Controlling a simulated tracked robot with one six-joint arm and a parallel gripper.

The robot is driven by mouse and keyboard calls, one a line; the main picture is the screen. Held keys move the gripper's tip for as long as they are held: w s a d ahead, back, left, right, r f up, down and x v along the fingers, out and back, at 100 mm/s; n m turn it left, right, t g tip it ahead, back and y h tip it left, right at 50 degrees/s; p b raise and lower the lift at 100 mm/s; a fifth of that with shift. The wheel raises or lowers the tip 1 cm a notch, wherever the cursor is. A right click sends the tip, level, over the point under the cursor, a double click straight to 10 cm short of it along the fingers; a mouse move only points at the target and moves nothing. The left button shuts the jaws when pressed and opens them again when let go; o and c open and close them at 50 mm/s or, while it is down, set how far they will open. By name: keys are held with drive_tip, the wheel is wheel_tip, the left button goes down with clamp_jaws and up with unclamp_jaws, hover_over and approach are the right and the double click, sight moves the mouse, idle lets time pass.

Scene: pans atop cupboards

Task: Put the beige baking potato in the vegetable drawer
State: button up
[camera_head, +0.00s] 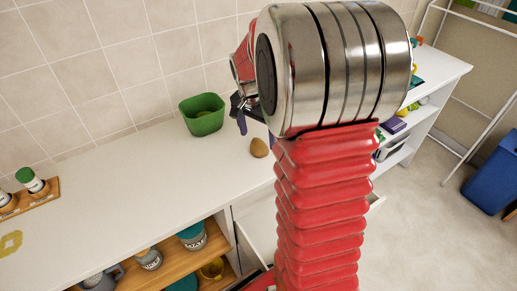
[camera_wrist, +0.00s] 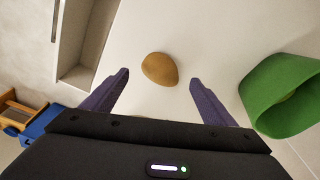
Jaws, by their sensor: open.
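The beige potato (camera_head: 259,147) lies on the white counter, a little right of the green bowl. In the wrist view the potato (camera_wrist: 160,66) lies ahead of my gripper, roughly centred between the two purple fingers. My gripper (camera_wrist: 159,77) is open and empty, with its fingers spread wider than the potato. In the head view my gripper (camera_head: 242,116) is partly hidden behind my arm. An open drawer (camera_wrist: 75,77) shows at the upper left of the wrist view, beyond the counter's edge. In the head view my arm hides much of the drawer (camera_head: 258,222), below the counter front.
A green bowl (camera_head: 203,116) stands near the wall; it is close to the right finger in the wrist view (camera_wrist: 283,92). A wooden rack with jars (camera_head: 36,184) is at far left. Shelves below hold jars (camera_head: 149,259). The counter's middle is clear. A blue bin (camera_head: 492,172) stands right.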

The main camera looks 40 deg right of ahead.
sight(259, 143)
drive_tip(key=shift+w+d+f, duration=0.1)
drive_tip(key=shift+d+f, duration=0.05)
drive_tip(key=shift+f, duration=1.15)
drive_tip(key=shift+d+f, duration=0.15)
drive_tip(key=shift+f, duration=1.1)
drive_tip(key=shift+c, duration=0.6)
drive_tip(key=c, duration=1.2)
drive_tip(key=shift+o, duration=0.2)
drive_tip(key=shift+r, duration=0.1)
wheel_tip(259, 143, up, 10)
drive_tip(key=shift+f, duration=0.1)
